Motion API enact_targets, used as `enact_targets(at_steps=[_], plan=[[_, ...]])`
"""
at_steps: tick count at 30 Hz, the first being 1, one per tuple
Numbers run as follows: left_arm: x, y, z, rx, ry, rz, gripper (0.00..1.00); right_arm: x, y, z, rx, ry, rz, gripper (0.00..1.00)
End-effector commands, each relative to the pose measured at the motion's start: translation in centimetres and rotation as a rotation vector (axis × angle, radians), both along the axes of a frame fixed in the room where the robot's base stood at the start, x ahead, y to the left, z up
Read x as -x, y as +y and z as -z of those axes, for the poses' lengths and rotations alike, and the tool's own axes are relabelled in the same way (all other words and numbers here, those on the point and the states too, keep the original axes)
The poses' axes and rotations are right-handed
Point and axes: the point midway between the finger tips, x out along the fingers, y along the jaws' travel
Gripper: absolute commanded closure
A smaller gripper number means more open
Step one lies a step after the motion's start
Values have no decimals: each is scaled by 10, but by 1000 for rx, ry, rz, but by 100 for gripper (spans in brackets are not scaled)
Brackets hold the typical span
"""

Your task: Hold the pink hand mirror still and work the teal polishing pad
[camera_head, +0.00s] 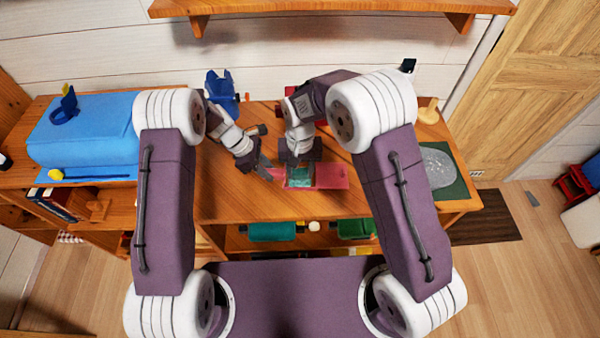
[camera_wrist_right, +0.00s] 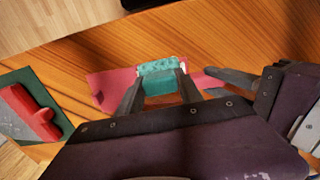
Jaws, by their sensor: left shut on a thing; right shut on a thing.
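The pink hand mirror (camera_head: 331,177) lies flat on the wooden table, and its broad part also shows in the right wrist view (camera_wrist_right: 110,88). My left gripper (camera_head: 264,169) is shut on the mirror's handle end at the left. The teal polishing pad (camera_wrist_right: 158,67) is between the fingers of my right gripper (camera_wrist_right: 158,86), which is shut on it over the mirror. In the head view the teal pad (camera_head: 299,181) sits on the mirror's face, partly hidden by my right gripper. Whether it presses on the face is hard to tell.
A green mat (camera_head: 461,186) with a grey patterned patch lies at the table's right end. A red object (camera_wrist_right: 32,112) rests by it in the wrist view. A blue item (camera_head: 222,90) stands at the back. Bare table (camera_head: 230,203) shows in front of my left gripper.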

Motion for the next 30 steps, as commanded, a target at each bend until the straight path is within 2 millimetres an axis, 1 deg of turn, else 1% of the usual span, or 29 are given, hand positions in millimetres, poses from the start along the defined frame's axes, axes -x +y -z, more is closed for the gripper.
enact_targets(at_steps=[15, 20, 30], plan=[[0, 0, 0, 0, 0, 0, 100, -1, 0, -47, -1, -3, 0, 100], [0, 0, 0, 0, 0, 0, 100, 0, 0, -53, 0, -1, 0, 100], [0, 0, 0, 0, 0, 0, 100, 0, 0, -53, 0, -1, 0, 100]])
